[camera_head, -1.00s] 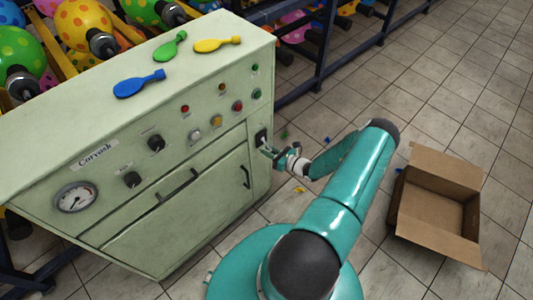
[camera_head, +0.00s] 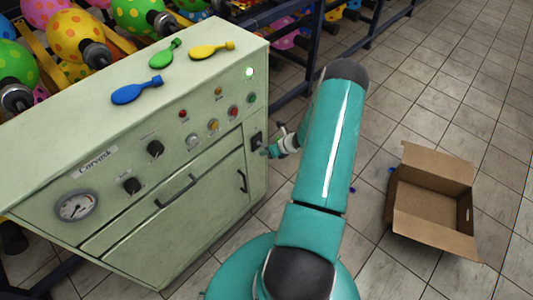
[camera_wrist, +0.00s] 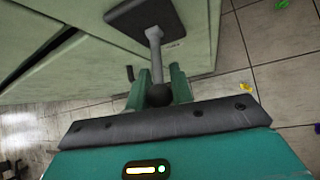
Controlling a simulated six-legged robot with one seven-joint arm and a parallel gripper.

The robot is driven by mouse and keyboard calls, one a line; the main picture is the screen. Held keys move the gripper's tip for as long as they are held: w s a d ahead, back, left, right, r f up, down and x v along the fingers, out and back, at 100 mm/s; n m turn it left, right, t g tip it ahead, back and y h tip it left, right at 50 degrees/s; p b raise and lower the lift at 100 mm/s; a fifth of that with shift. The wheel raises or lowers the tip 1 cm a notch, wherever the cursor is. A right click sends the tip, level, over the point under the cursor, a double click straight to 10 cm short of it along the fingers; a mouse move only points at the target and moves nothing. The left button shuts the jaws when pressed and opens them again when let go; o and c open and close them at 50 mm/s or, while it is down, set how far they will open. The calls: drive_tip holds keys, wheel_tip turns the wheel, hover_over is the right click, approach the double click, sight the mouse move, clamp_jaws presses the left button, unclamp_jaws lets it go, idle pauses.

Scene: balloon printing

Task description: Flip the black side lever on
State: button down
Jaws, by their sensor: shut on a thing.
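The black side lever has a dark plate (camera_head: 257,139) on the right end of the pale green machine (camera_head: 190,160). In the wrist view the plate (camera_wrist: 150,14) carries a grey stem (camera_wrist: 156,55) that ends in a dark round knob (camera_wrist: 157,93). My gripper (camera_head: 268,151) is at the lever. In the wrist view my gripper's jaws (camera_wrist: 158,88) are shut on the knob, one on each side. The green lamp (camera_head: 249,72) on the machine's upper right glows brightly. My arm hides part of the floor beside the machine.
Blue (camera_head: 135,91), green (camera_head: 166,53) and yellow (camera_head: 211,50) flat balloons lie on the machine top. An open cardboard box (camera_head: 430,205) stands on the tiled floor at right. Racks of inflated balloons (camera_head: 75,37) stand behind. Floor is mostly clear at right.

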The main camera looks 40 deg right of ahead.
drive_tip(key=shift+w+r+g, duration=0.1)
drive_tip(key=shift+r+g, duration=0.45)
drive_tip(key=shift+g, duration=0.5)
drive_tip(key=shift+w+r+g, duration=0.1)
drive_tip(key=shift+r+g, duration=0.4)
drive_tip(key=shift+g, duration=0.55)
drive_tip(key=shift+m, duration=0.3)
drive_tip(key=c, duration=1.3)
unclamp_jaws()
drive_tip(key=shift+o, duration=0.2)
drive_tip(key=shift+r, duration=0.1)
drive_tip(key=v, duration=1.3)
drive_tip(key=shift+r, duration=0.4)
drive_tip(key=shift+a, duration=0.15)
